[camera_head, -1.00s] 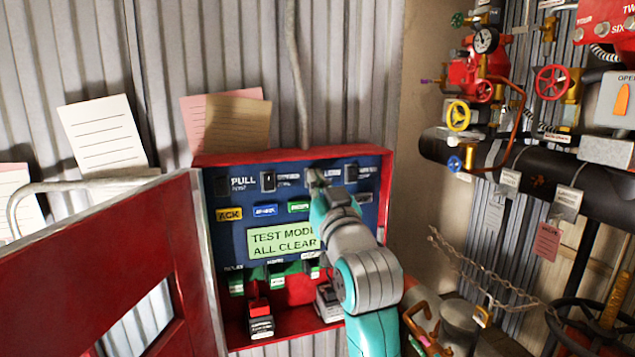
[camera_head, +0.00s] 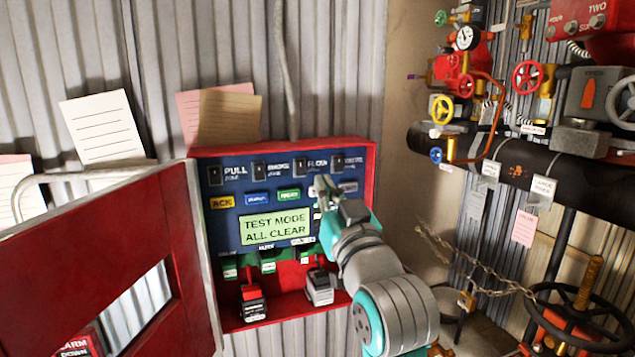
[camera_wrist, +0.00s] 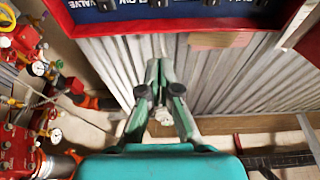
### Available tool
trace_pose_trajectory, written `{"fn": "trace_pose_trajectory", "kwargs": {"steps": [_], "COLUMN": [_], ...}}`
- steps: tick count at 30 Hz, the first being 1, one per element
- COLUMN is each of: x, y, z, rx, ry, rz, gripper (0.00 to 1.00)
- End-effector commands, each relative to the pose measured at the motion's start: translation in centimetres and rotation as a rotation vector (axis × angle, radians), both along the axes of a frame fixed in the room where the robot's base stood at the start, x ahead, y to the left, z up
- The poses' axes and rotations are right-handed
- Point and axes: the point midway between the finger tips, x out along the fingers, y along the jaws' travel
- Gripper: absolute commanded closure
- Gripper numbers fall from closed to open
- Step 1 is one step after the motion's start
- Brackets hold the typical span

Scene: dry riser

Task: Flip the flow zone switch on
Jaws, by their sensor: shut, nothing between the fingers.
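The flow zone switch (camera_head: 299,168) is a small dark rocker in the top row of the blue panel (camera_head: 226,201), just left of its FLOW label. Its on or off position is too small to tell. The switch also shows at the top edge of the wrist view (camera_wrist: 183,4). My gripper (camera_head: 322,186) is shut and empty, in front of the panel, below and right of the switch and apart from it in the picture. The green display (camera_head: 275,229) reads TEST MODE ALL CLEAR.
Pull (camera_head: 214,175), smoke (camera_head: 258,170) and valve (camera_head: 337,162) switches share the row. The red box door (camera_head: 178,220) stands open at left. Pipes and valves (camera_head: 525,165) fill the right side.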

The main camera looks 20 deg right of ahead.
Motion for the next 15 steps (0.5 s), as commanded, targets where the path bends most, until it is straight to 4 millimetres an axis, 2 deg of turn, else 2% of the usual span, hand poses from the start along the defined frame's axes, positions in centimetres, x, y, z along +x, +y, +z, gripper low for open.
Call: {"fn": "trace_pose_trajectory", "kwargs": {"steps": [6,15], "x": [-1.9,-2.1], "y": [0.0,0.0], "z": [0.0,0.0], "rx": [0.000,0.000], "ry": [0.000,0.001], "rz": [0.000,0.000], "gripper": [1.00,1.00]}}
